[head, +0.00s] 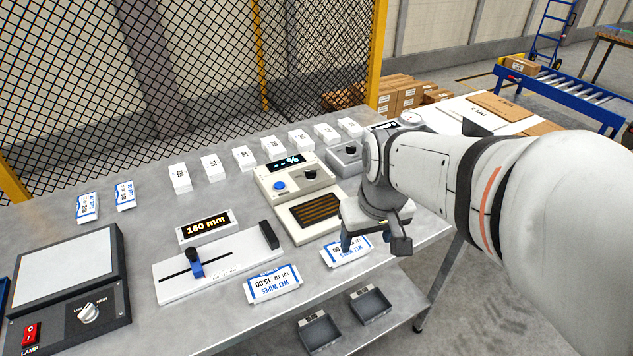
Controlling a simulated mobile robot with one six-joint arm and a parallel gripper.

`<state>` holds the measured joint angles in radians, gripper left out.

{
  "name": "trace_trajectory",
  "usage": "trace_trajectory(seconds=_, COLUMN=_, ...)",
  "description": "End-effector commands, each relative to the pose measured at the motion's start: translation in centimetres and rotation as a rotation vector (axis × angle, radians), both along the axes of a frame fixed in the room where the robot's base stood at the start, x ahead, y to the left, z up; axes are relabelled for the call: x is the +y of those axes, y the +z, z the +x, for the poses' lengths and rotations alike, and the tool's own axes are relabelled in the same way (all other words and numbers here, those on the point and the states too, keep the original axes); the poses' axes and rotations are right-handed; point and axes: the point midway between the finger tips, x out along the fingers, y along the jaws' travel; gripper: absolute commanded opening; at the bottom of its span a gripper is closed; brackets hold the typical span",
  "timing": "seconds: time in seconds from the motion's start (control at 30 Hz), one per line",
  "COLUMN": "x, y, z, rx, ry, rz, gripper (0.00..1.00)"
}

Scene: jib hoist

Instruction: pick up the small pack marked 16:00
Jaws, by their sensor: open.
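A small white and blue wet wipes pack (346,252) lies near the front edge of the table. Its print ends in 00, but the leading digits are hidden or unclear, so I cannot tell if it is the 16:00 pack. My gripper (375,242) is open, with one finger over this pack's right part and the other beyond its right side. I cannot tell whether the finger touches it. A second pack (273,285), marked 15:00, lies to its left. Two more packs (87,207) (125,195) lie at the back left, their print too small to read.
A slide gauge (218,264) and a 160 mm display (206,227) stand left of the packs. A device with a dark grille (316,210) stands behind. White blocks (245,158) line the back. Two grey trays (371,305) sit below the table's front edge.

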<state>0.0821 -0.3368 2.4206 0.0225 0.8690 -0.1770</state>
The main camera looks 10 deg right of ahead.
Motion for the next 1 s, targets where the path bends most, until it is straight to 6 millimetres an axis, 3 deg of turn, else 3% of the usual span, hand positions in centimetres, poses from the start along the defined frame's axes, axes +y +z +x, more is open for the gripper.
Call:
trace_trajectory(seconds=0.2, x=-0.2, y=-2.6, z=5.7, rx=0.109, ry=0.101, rz=-0.014, gripper=0.83)
trace_trajectory(seconds=0.4, x=-0.3, y=-5.5, z=9.0, rx=0.169, ry=0.170, rz=-0.021, gripper=0.99)
trace_trajectory(seconds=0.6, x=-0.3, y=-7.2, z=10.2, rx=0.191, ry=0.197, rz=-0.020, gripper=1.00)
trace_trajectory(seconds=1.0, x=-0.2, y=-11.8, z=10.0, rx=0.195, ry=0.197, rz=-0.020, gripper=1.00)
